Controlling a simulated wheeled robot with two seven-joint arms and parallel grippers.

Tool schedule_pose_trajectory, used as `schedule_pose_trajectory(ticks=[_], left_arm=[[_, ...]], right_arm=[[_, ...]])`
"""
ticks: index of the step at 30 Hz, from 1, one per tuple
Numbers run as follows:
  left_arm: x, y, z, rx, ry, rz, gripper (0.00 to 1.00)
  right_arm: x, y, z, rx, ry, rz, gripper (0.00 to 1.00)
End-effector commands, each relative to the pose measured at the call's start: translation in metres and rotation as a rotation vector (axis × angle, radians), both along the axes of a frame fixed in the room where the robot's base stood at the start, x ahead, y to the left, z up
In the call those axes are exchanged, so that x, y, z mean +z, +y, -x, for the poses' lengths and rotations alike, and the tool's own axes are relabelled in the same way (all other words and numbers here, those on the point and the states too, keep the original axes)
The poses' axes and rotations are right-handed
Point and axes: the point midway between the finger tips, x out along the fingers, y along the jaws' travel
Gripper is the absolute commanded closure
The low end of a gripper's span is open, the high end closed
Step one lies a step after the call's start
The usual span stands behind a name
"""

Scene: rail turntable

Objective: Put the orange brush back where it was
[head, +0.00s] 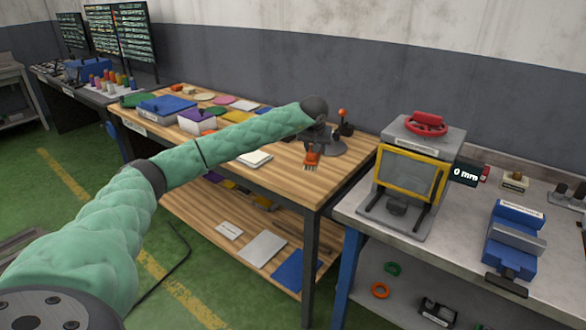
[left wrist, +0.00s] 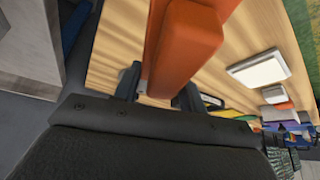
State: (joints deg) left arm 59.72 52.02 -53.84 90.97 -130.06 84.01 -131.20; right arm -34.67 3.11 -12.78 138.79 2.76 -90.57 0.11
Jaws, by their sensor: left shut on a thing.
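The orange brush (head: 311,158) is near the right end of the wooden table, with its bristles pointing down. My left gripper (head: 316,143) is shut on it, and the arm reaches in from the left. In the left wrist view the orange brush (left wrist: 186,48) fills the top middle, between the two dark fingers of the gripper (left wrist: 158,88). I cannot tell whether the bristles touch the tabletop. My right gripper is not in view.
A dark round base with an orange-knobbed lever (head: 343,124) stands just behind the brush. A white pad (head: 255,158) lies to its left on the wooden table (head: 345,173). A yellow-framed machine (head: 411,175) and a blue vise (head: 513,240) stand on the right bench.

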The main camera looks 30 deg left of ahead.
Motion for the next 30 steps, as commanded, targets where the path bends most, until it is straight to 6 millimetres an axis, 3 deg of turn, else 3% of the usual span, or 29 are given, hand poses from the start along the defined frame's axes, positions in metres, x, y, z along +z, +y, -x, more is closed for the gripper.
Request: schedule_pose_trajectory(ticks=[9, 15, 22, 30], left_arm=[[-0.034, 0.060, 0.010, 0.002, 0.003, -0.001, 0.95], [-0.050, 0.084, 0.013, 0.000, 0.001, -0.001, 0.95], [-0.060, 0.082, 0.013, 0.000, 0.001, -0.001, 0.95], [-0.084, 0.082, 0.013, 0.000, 0.002, -0.001, 0.95]], right_arm=[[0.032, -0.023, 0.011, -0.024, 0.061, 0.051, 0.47], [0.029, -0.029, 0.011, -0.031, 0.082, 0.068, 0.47], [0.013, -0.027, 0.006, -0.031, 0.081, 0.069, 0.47], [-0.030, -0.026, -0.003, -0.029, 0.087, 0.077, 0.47]])
